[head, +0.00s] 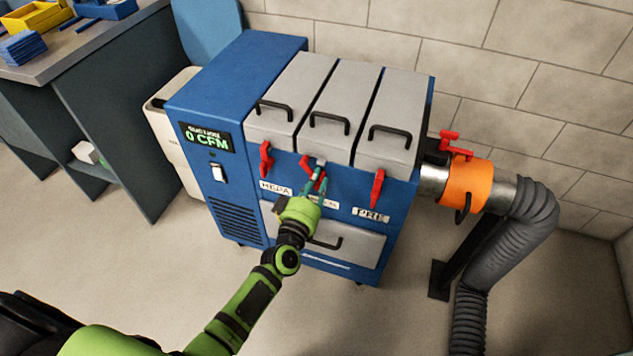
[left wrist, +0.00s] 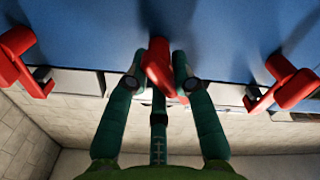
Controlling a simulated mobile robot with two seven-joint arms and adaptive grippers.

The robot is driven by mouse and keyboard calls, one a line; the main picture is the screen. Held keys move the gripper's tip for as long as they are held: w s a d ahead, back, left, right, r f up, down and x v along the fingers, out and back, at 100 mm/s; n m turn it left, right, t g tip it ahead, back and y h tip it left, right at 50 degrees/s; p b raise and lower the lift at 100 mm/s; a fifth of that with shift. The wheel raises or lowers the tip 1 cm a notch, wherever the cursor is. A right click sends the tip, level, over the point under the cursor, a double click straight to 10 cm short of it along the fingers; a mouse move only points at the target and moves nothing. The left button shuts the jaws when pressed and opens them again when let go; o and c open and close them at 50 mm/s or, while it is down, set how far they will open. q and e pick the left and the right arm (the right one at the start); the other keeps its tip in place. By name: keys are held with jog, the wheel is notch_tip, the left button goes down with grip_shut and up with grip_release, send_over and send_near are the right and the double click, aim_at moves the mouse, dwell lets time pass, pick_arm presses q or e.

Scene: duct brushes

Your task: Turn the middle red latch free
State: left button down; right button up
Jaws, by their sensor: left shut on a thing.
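The middle red latch (head: 305,163) is on the front of the blue machine, below the middle grey lid. My left gripper (head: 317,184) is at this latch and partly hides it. In the left wrist view, the green fingers of my left gripper (left wrist: 156,75) are shut on the middle latch (left wrist: 157,60), one on each side. Its red lever slants down between them. Two other red latches (head: 266,158) and (head: 377,187) hang on either side, apart from the gripper. My right gripper is not in view.
The blue machine (head: 228,107) has three grey lids with black handles. An orange collar (head: 467,185) and grey hose (head: 490,265) stand at its right. A workbench (head: 95,45) with trays is at the back left. The floor in front is clear.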

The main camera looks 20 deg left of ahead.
pick_arm(q)
jog(key=n, duration=0.2)
jog(key=shift+f+n, duration=0.1)
jog(key=shift+n, duration=0.3)
jog(key=n+b, duration=0.1)
jog(key=n, duration=0.2)
jog(key=shift+a+f+n, duration=0.1)
jog(key=shift+n, duration=0.2)
jog(key=n+b, duration=0.1)
jog(key=n, duration=0.2)
jog(key=shift+a+n, duration=0.1)
jog(key=shift+n, duration=0.8)
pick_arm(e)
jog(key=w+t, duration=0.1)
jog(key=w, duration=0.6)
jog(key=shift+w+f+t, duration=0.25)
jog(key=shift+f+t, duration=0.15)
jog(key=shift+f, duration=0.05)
